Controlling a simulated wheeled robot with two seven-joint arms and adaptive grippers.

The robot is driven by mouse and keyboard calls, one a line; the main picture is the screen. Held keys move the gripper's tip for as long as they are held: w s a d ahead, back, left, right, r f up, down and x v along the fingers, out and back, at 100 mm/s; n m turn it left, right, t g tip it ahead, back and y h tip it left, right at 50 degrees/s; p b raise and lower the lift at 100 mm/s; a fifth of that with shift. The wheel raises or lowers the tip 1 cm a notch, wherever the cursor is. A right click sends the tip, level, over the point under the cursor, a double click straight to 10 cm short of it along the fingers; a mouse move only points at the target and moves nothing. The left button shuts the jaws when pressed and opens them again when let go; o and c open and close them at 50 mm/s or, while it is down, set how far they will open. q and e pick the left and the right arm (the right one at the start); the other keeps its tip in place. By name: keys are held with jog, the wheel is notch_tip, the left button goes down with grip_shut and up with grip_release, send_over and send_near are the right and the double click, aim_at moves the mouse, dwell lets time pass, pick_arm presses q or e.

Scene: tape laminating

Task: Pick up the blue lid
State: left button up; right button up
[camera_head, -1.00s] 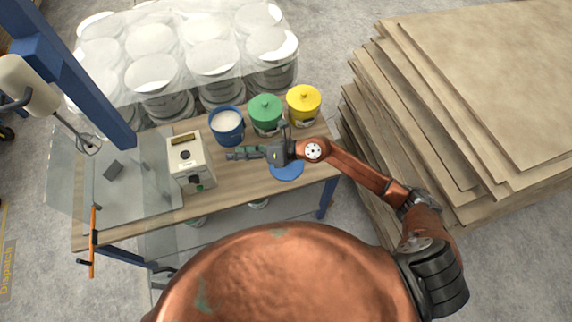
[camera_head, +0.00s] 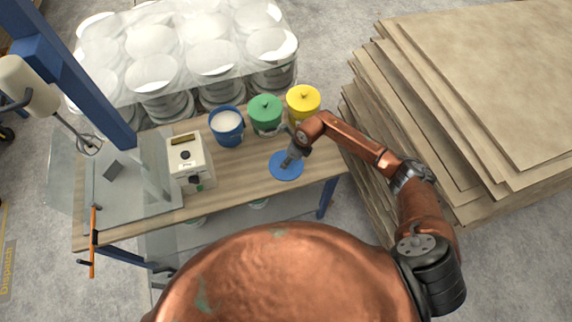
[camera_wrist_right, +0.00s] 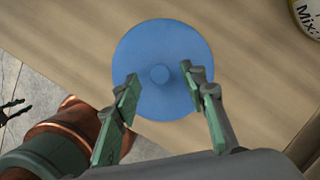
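The blue lid (camera_head: 285,167) lies flat on the wooden table near its right front corner. My right gripper (camera_head: 289,162) points down over the lid. I cannot tell how far above the lid the fingertips are. The open blue bucket (camera_head: 227,127) with pale contents stands behind the lid, to the left. My left gripper is not in view.
A white box device (camera_head: 188,162) stands left of the lid. The table (camera_head: 240,176) is bare between them. Stacked boards (camera_head: 440,150) are at the right.

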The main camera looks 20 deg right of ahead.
jog(key=shift+w+a+f, duration=0.15)
jog(key=shift+f, duration=0.5)
jog(key=shift+c, duration=0.4)
grip_shut()
